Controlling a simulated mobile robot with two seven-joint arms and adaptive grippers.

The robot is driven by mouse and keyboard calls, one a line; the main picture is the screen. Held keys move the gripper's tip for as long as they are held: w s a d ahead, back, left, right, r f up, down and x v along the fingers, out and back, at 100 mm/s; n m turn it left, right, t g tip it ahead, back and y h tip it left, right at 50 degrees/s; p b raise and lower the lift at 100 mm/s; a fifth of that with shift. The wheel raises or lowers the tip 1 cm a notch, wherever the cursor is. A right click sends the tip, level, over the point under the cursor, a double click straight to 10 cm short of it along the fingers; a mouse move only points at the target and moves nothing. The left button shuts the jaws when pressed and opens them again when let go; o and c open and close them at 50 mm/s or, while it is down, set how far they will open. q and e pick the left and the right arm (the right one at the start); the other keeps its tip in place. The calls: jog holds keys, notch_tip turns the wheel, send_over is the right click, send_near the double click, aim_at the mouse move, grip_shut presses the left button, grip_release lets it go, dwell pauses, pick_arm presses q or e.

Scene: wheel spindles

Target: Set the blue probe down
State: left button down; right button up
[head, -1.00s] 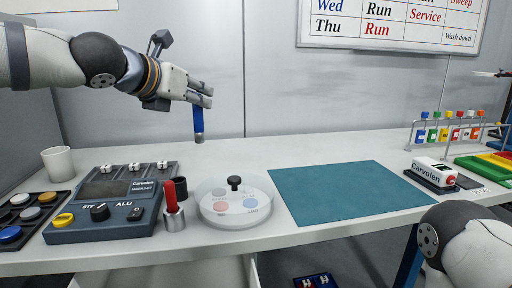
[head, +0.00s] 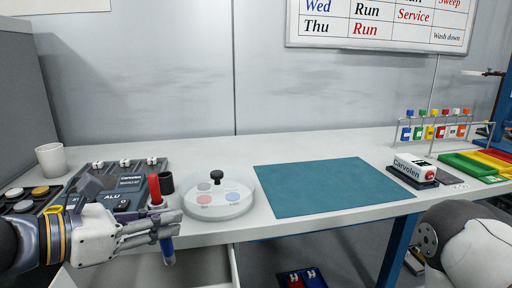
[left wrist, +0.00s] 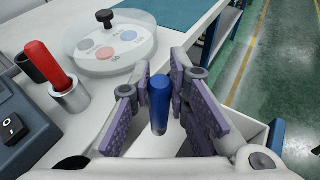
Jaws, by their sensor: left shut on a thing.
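My left gripper (head: 166,222) is shut on the blue probe (head: 168,252), which hangs below the fingers, roughly upright, in front of the table's front edge. In the left wrist view the blue probe (left wrist: 160,104) shows between the purple-padded fingers. A red probe (head: 154,187) stands upright in a metal holder just behind the gripper; the left wrist view shows this holder (left wrist: 70,100) clearly. A dark, empty-looking cup (head: 167,183) stands beside it. My right gripper is out of view.
A control box (head: 125,180) and a round clear dish (head: 217,203) with coloured discs stand close to the gripper. A teal mat (head: 325,188) lies bare at the middle right. A white cup (head: 51,160) stands at the left. A white open drawer or panel shows below the table edge.

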pick_arm(q)
jog(key=s+a+f+m+g+h, duration=0.1)
jog(key=s+f+m, duration=0.1)
jog(key=s+f, duration=0.5)
jog(key=shift+s+a+f+g+h, duration=0.15)
jog(key=shift+a+f+g+h, duration=0.15)
jog(key=shift+f, duration=0.1)
jog(key=shift+n+g, duration=0.3)
notch_tip(320, 180, down, 5)
jog(key=shift+r+b, duration=0.1)
jog(key=shift+b, duration=0.8)
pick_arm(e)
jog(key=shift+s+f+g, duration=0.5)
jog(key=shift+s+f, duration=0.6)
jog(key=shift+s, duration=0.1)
